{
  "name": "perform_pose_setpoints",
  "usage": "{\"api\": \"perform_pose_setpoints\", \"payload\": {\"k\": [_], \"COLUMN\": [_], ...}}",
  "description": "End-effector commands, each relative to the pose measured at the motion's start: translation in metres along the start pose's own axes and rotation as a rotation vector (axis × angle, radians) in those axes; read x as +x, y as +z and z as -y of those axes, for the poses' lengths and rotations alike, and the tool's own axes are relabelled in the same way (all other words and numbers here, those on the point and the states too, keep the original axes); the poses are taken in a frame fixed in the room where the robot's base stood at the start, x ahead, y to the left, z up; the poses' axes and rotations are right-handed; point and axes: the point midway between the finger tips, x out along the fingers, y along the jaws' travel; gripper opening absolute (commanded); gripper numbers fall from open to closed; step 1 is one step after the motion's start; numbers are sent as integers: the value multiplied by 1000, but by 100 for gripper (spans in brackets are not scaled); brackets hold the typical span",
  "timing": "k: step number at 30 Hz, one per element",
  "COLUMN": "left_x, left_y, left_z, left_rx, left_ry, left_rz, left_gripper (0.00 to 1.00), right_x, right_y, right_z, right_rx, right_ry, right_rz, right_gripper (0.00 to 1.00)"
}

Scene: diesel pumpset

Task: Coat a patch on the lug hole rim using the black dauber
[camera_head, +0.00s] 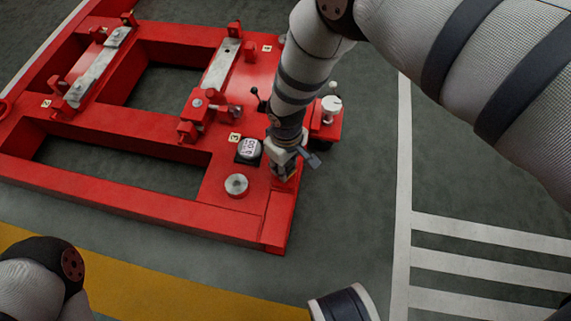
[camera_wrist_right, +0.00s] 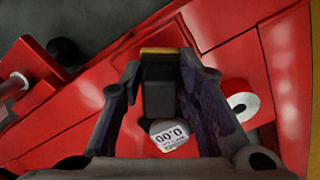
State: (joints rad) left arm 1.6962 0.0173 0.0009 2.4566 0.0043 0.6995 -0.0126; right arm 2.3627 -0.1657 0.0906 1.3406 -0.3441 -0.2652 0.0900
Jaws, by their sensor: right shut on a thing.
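My right gripper (camera_head: 284,172) is low over the near right corner of the red frame, just right of the digital gauge (camera_head: 249,149). In the right wrist view its fingers (camera_wrist_right: 163,75) are closed on a black block with a yellow-orange edge, which appears to be the black dauber (camera_wrist_right: 158,95). The dauber's tip is not clear. A silver disc (camera_head: 236,185) with a central hole is on the frame near the gauge; it also seems to show in the right wrist view (camera_wrist_right: 240,103). I cannot tell which part is the lug hole rim.
The red frame (camera_head: 120,198) has open bays and raised red brackets. A white-topped cylinder (camera_head: 331,104) stands right of my right gripper. A black-knobbed lever (camera_head: 255,92) rises behind the gauge.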

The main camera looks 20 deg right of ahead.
Motion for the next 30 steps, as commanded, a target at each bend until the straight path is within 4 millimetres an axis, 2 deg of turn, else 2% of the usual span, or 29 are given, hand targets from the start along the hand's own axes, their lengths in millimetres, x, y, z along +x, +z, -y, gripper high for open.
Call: {"api": "perform_pose_setpoints", "payload": {"k": [16,23,26,30], "left_x": [8,7,5,-2], "left_y": [-7,-6,-4,2], "left_z": [0,0,0,0], "left_rx": [0,0,0,0], "left_ry": [0,0,0,0], "left_rz": [13,13,9,-4], "left_gripper": [46,46,46,46], "right_x": [4,3,-2,-21], "right_y": [-12,-12,-13,-14], "right_z": [-20,-21,-21,-21], "right_rx": [2,0,0,0], "right_ry": [0,1,2,2], "right_rz": [0,0,-1,-5], "right_gripper": [3,3,3,3]}}
